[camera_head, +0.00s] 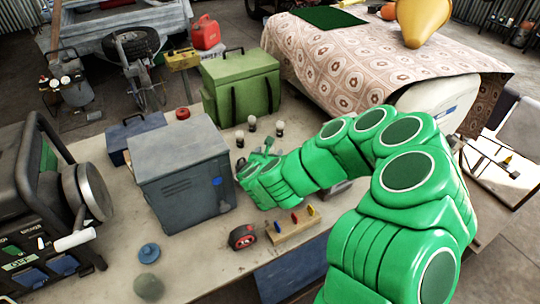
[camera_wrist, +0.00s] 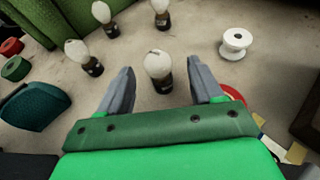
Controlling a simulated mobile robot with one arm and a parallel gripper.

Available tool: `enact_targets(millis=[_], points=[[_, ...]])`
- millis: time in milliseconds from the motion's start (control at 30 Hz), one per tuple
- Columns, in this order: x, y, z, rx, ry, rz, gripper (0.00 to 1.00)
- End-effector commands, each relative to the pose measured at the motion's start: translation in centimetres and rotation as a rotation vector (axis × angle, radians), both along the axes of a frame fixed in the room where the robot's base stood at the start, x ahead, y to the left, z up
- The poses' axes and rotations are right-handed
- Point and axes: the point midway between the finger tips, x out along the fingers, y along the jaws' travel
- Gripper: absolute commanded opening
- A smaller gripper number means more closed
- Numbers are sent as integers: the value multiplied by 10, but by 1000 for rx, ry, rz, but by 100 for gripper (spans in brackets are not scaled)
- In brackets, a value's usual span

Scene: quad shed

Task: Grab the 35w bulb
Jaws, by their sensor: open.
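Several bulbs with frosted white globes and dark bases stand upright on the workbench. In the wrist view one bulb (camera_wrist: 158,66) stands between the fingertips of my gripper (camera_wrist: 161,76), with a gap on both sides. Other bulbs stand farther off, at the left (camera_wrist: 78,52), upper left (camera_wrist: 103,14) and top centre (camera_wrist: 160,9). Their wattage marks are too small to read. My gripper is open and empty. In the head view my gripper (camera_head: 262,160) is low over the bench, just short of the bulbs (camera_head: 280,128), and partly hides that spot.
A white spool (camera_wrist: 235,43) stands right of the nearest bulb. A red round thing (camera_wrist: 232,93) lies partly behind the right finger. In the head view a grey metal box (camera_head: 182,170) is close left of my gripper, and a green case (camera_head: 240,85) stands behind the bulbs.

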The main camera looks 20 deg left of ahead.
Motion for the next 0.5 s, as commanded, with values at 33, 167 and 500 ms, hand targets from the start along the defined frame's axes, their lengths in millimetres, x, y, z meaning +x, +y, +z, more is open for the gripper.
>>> enact_targets(millis=[33,167,500], points=[[1,0,0,0,0,0,66],[8,1,-2,-1,-2,-1,66],[42,5,-11,-2,-5,-3,66]])
